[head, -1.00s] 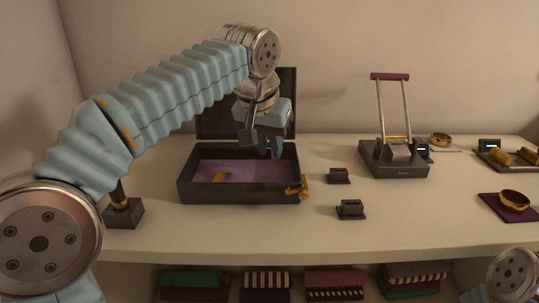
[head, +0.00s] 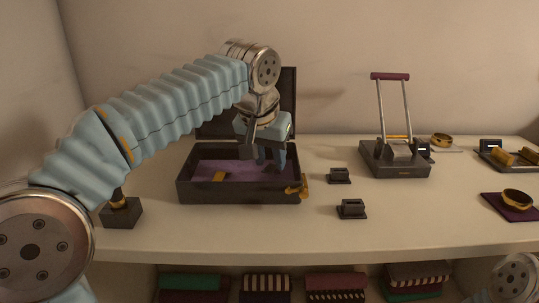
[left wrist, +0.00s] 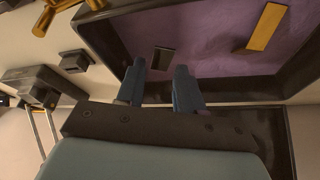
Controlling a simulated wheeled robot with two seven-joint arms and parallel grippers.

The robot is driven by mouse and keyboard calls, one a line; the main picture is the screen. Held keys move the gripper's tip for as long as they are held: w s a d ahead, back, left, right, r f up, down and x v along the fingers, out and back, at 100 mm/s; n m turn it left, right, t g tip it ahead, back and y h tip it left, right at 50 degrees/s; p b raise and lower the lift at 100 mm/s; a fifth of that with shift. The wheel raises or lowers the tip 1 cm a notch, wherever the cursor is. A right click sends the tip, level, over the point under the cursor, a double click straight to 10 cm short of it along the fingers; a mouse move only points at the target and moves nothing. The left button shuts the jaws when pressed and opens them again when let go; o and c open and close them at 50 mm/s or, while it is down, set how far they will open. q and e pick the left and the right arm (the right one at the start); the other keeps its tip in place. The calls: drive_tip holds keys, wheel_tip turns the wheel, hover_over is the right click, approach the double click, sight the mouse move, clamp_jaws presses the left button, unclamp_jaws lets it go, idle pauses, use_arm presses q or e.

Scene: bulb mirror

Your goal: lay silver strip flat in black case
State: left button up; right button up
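The black case (head: 240,195) stands open on the table, its lid (head: 288,105) raised at the back and its floor lined in purple. My left gripper (head: 271,165) points down into the right part of the case. In the left wrist view its two fingers (left wrist: 159,68) are apart, with a visible gap between them. The silver strip, dark grey here (left wrist: 163,60), shows against the purple lining just beyond the fingertips and appears to lie flat. I see no finger touching it. In the head view the strip is hidden. My right gripper is out of view.
A gold bar (left wrist: 265,27) lies in the case, also seen in the head view (head: 219,176). A gold catch (head: 296,189) sticks out at the case's front right corner. Small dark blocks (head: 340,175) and a framed stand (head: 395,158) are to the right. Bare table lies in front.

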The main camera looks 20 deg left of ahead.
use_arm(q)
drive_tip(key=shift+o, duration=0.6)
drive_tip(key=shift+r+p, duration=0.3)
drive_tip(key=shift+r, duration=0.1)
drive_tip(key=p+v, duration=0.3)
drive_tip(key=v, duration=0.9)
drive_tip(key=shift+r, duration=0.25)
drive_tip(key=shift+w, duration=0.1)
